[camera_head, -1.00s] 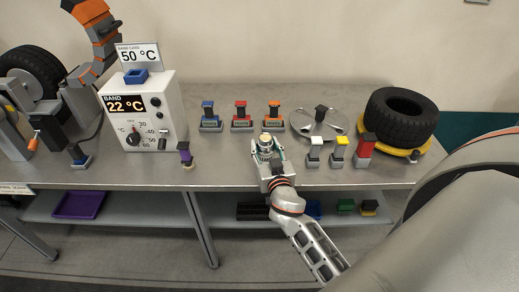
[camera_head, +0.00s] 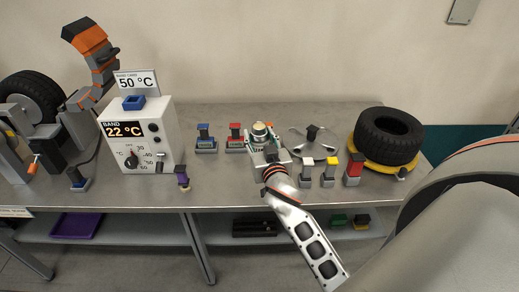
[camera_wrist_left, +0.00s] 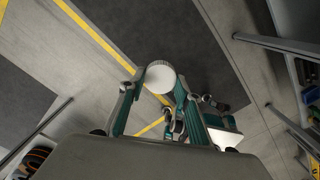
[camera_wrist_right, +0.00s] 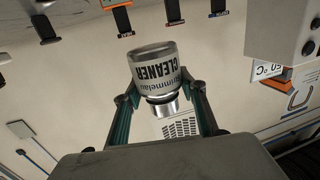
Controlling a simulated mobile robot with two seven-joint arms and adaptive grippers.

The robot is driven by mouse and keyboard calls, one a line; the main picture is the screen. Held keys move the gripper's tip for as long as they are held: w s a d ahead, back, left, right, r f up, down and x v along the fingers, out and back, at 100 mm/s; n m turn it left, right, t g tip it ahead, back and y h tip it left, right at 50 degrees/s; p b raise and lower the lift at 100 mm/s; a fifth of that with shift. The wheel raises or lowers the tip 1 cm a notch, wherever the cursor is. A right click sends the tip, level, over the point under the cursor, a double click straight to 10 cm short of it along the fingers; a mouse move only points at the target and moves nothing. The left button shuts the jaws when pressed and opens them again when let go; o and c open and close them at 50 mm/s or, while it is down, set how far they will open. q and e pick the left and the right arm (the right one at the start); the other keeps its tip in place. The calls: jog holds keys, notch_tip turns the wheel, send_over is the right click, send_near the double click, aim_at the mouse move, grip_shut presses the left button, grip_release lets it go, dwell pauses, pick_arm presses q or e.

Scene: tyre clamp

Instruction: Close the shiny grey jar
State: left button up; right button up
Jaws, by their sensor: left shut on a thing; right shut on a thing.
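The shiny grey jar, labelled "CLEANER" (camera_wrist_right: 155,75), is between the fingers of my right gripper (camera_wrist_right: 160,100). It appears upside down in the right wrist view, its narrower neck pointing down the picture. In the head view the jar (camera_head: 260,134) shows above the right gripper (camera_head: 266,156), over the bench. My left gripper (camera_wrist_left: 160,88) is shut on a round white ribbed piece, apparently a lid (camera_wrist_left: 160,77), at its fingertips. The lid is apart from the jar.
The grey bench (camera_head: 220,180) carries the "22 °C" control box (camera_head: 140,140), blue (camera_head: 205,138) and red (camera_head: 236,138) blocks, a round metal plate (camera_head: 313,148) and a tyre (camera_head: 387,137). White, yellow and red-topped blocks stand right of my right gripper. A purple tray (camera_head: 77,225) lies below.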

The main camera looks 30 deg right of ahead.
aim_at(259, 126)
pick_arm(q)
jog(key=shift+r+p, duration=0.45)
jog(key=shift+r, duration=0.15)
pick_arm(e)
notch_tip(259, 126, up, 7)
jog(key=shift+f, duration=0.1)
jog(key=shift+o, duration=1.3)
jog(key=c, duration=0.5)
